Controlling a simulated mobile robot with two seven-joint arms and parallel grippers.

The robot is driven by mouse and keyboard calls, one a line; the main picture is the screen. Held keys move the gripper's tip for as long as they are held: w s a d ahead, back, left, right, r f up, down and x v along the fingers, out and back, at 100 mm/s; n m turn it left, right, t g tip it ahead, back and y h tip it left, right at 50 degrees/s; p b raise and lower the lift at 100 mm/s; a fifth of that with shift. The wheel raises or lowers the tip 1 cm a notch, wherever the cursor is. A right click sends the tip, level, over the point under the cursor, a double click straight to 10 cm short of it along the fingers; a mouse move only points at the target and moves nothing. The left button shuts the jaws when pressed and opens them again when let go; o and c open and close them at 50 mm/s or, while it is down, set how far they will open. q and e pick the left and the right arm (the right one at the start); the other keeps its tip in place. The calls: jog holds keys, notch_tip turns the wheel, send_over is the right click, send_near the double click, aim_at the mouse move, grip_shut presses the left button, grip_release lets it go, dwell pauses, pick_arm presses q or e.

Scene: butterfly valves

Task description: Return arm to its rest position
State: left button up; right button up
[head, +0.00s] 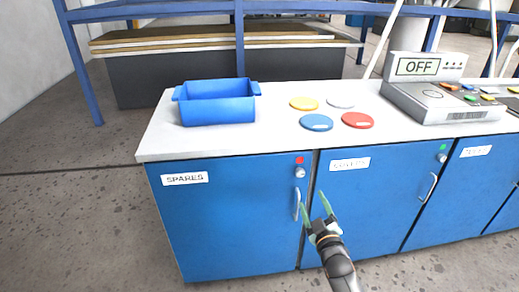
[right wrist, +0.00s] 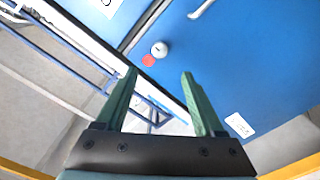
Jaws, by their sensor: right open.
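My right gripper (head: 314,202) is open and empty in front of the blue cabinet, near the gap between the SPARES door (head: 232,220) and the door to its right. In the right wrist view the two green fingers of the gripper (right wrist: 159,73) stand apart with nothing between them. The SPARES door's handle (head: 297,204) is just left of the gripper in the head view. Whether the fingers touch the door or handle is hard to tell. My left gripper is not in view.
A white counter (head: 275,125) tops the cabinet. It holds a blue bin (head: 217,110), yellow (head: 304,103), blue (head: 316,122), red (head: 357,120) and grey (head: 341,101) discs, and a device reading OFF (head: 417,67). The cabinet doors look shut. Floor (head: 85,225) at the left is clear.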

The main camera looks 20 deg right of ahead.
pick_arm(q)
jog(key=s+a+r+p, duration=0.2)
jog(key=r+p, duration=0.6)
jog(key=p, duration=0.4)
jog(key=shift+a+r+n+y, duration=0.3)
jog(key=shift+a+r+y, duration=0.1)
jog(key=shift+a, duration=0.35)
pick_arm(e)
jog(key=s+a+f+m+g+y, duration=0.1)
jog(key=s+a+g+y, duration=0.2)
jog(key=s+a, duration=0.6)
jog(key=s+a+f+m+g+y, duration=0.2)
jog(key=s+a+g, duration=0.3)
jog(key=s+a, duration=0.5)
jog(key=s+y, duration=0.1)
jog(key=s, duration=0.7)
jog(key=shift+f, duration=0.2)
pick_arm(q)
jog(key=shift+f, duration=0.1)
pick_arm(e)
jog(key=shift+s+g, duration=0.1)
jog(key=shift+g, duration=0.2)
